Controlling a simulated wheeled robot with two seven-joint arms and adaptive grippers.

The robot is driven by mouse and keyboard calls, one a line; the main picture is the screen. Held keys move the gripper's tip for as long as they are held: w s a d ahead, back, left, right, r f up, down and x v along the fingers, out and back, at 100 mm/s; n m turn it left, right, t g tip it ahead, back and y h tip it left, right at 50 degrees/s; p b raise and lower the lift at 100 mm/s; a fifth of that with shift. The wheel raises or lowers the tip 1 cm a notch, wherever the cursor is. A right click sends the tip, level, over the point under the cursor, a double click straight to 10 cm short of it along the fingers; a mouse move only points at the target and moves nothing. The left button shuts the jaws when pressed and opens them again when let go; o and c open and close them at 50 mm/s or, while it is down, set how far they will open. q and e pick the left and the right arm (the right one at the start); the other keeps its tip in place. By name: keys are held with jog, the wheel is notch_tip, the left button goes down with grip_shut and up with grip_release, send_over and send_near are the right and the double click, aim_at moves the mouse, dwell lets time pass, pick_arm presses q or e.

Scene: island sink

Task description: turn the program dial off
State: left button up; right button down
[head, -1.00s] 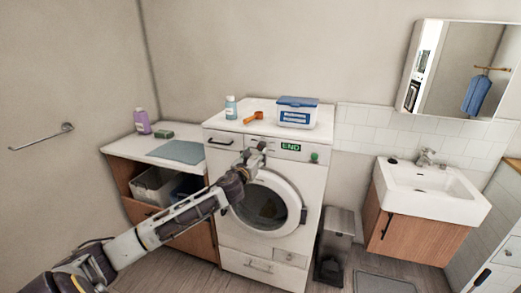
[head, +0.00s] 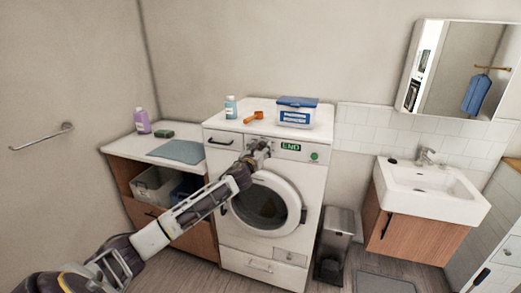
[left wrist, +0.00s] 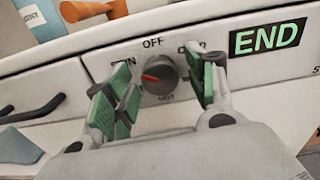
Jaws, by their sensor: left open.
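The washing machine (head: 229,178) stands against the wall with its round door shut. Its program dial (left wrist: 159,74) is a dark grey knob with a red pointer, shown in the left wrist view. The pointer is turned to the left, away from the OFF label above it. Some labels around the dial are partly covered by my fingers. My left gripper (left wrist: 167,86) is open, with one green-padded finger on each side of the dial. I cannot tell whether the pads touch it. In the head view my left gripper (head: 260,149) hides the dial. My right gripper is not in view.
A green END display (left wrist: 268,37) lies right of the dial, and a green button (head: 314,156) beyond it. A bottle (head: 231,107), an orange scoop (head: 254,117) and a blue-lidded box (head: 296,113) stand on top. A drawer handle (left wrist: 32,113) is at left.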

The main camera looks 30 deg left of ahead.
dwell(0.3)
pick_arm(q)
jog(key=c, duration=1)
jog(key=shift+c, duration=0.3)
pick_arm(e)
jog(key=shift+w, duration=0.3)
